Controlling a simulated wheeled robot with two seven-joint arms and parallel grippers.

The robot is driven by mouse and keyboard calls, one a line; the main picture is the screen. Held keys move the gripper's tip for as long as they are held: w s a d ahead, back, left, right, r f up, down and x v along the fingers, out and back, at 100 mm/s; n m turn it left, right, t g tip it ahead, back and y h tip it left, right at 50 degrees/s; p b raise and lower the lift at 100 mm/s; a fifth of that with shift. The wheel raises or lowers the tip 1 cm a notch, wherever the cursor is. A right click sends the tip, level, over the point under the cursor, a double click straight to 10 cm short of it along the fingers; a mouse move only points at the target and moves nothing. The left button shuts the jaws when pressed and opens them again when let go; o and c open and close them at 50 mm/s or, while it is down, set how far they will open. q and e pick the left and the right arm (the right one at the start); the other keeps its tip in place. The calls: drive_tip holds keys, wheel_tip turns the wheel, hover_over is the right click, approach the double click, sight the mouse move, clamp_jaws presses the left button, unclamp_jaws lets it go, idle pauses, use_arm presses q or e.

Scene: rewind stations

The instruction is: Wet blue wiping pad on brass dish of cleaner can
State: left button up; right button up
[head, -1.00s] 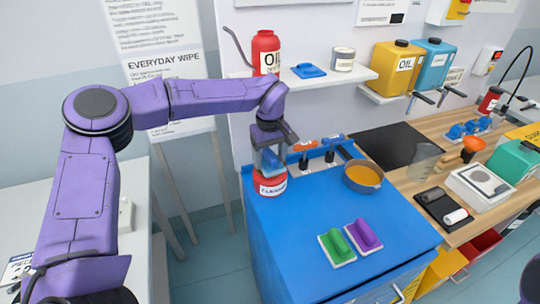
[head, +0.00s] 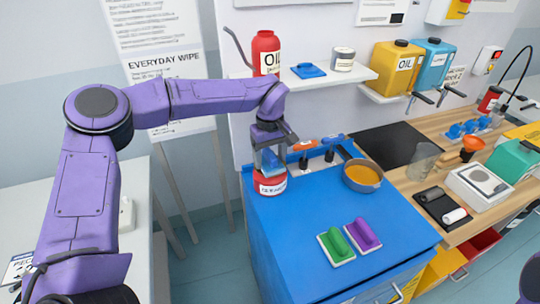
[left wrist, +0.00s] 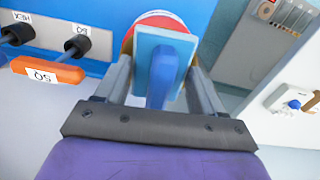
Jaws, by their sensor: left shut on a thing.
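My left gripper (head: 270,147) is above the cleaner can at the far left corner of the blue bench, pointing down. It is shut on the blue wiping pad (head: 269,162). In the left wrist view, the pad (left wrist: 160,48) shows as a light blue plate with a darker blue grip between the fingers (left wrist: 158,85). The red cleaner can (head: 270,187) with a white label stands upright just under the pad. Its red rim (left wrist: 160,16) shows behind the pad in the left wrist view.
A green pad (head: 336,245) and a purple pad (head: 362,234) lie on the blue bench (head: 300,215). A pan of orange liquid (head: 362,177) stands right of the can. Orange- and blue-handled tools (head: 318,148) are racked behind. Another blue pad (head: 308,71) lies on the shelf.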

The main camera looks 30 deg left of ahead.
use_arm(q)
drive_tip(key=shift+s+f+p, duration=0.15)
drive_tip(key=shift+f+p, duration=0.25)
drive_tip(key=shift+p, duration=0.35)
idle(1.8)
idle(0.5)
drive_tip(key=shift+r+p, duration=0.35)
drive_tip(key=shift+p, duration=0.05)
drive_tip(key=r+p, duration=0.1)
drive_tip(key=p, duration=0.1)
drive_tip(key=w+r+p, duration=0.1)
drive_tip(key=shift+a+r, duration=0.25)
drive_tip(key=shift+r, duration=0.1)
drive_tip(key=r+p, duration=0.2)
drive_tip(key=shift+s+d+r+p, duration=0.2)
drive_tip(key=shift+r+p, duration=0.1)
drive_tip(key=shift+p, duration=0.1)
drive_tip(key=shift+w+a+r+p, duration=0.1)
drive_tip(key=shift+r+p, duration=0.55)
drive_tip(key=shift+p, duration=0.15)
drive_tip(key=shift+f, duration=0.1)
